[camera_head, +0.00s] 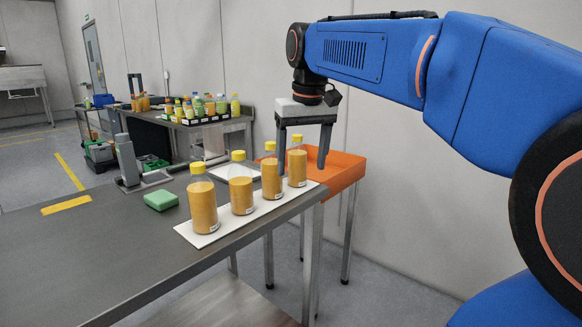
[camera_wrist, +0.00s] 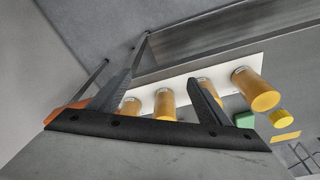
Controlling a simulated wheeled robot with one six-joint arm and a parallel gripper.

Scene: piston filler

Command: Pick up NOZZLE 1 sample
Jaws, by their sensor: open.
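Several bottles filled with orange-yellow liquid, with yellow caps, stand upright in a row on a white mat (camera_head: 228,226). The nearest is the front bottle (camera_head: 202,208), then a second (camera_head: 241,196), a third (camera_head: 271,180) and the farthest bottle (camera_head: 297,168). Their small labels are unreadable, so I cannot tell which is NOZZLE 1. My gripper (camera_head: 302,160) is open and empty at the far end of the row, its fingers on either side of the farthest bottle in the picture. The wrist view also shows my gripper (camera_wrist: 160,76), with a bottle (camera_wrist: 165,104) between its fingers in the picture; depth is unclear.
An orange tray (camera_head: 345,170) on legs stands behind the gripper. A green block (camera_head: 161,200) and a grey stand (camera_head: 126,160) are on the metal table (camera_head: 110,250). A back table holds many coloured bottles (camera_head: 205,107). The table's front left is clear.

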